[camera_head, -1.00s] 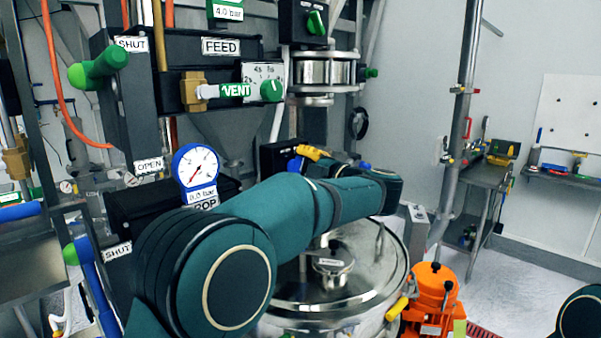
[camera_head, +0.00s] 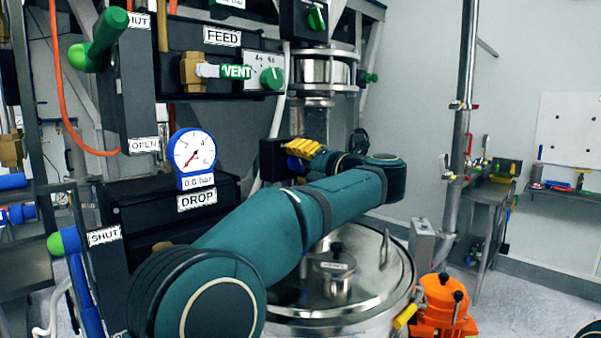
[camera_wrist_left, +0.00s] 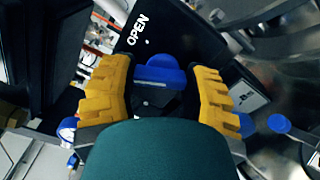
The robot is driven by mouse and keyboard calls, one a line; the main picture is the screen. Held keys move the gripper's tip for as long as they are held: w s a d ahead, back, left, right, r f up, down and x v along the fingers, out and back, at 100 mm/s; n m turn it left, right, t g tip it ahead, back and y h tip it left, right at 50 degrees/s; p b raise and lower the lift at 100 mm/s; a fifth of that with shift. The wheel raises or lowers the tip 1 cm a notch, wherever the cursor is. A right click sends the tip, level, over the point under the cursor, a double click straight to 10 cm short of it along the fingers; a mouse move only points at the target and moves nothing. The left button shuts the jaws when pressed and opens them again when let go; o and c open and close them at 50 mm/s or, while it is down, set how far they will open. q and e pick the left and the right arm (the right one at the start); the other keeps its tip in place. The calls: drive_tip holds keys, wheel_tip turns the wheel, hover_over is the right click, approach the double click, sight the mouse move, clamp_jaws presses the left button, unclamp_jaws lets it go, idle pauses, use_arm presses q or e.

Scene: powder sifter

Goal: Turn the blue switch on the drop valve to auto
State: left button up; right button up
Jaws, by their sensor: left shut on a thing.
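The drop valve is the black body labelled DROP (camera_head: 196,201) on the left in the head view, with a blue-ringed gauge (camera_head: 194,152) reading 0.0 bar above it. My left gripper (camera_head: 303,150) has yellow fingers and reaches over the lidded vessel to a small black box (camera_head: 271,158). In the left wrist view, my left gripper (camera_wrist_left: 162,76) is shut on the blue switch (camera_wrist_left: 160,72), with one finger on each side. In the head view the fingers largely cover the switch, and its setting marks are not readable. My right gripper is out of view.
A steel vessel lid (camera_head: 336,268) lies beneath my left arm. A blue lever (camera_head: 84,295) stands by the SHUT label at left. An orange machine (camera_head: 443,305) stands on the floor at right.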

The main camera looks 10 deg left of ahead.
use_arm(q)
drive_tip(key=shift+f+n+b, duration=0.1)
drive_tip(key=shift+n+b, duration=0.25)
drive_tip(key=shift+n, duration=0.15)
drive_tip(key=o, duration=1.2)
drive_tip(key=shift+d, duration=0.1)
drive_tip(key=v, duration=1.2)
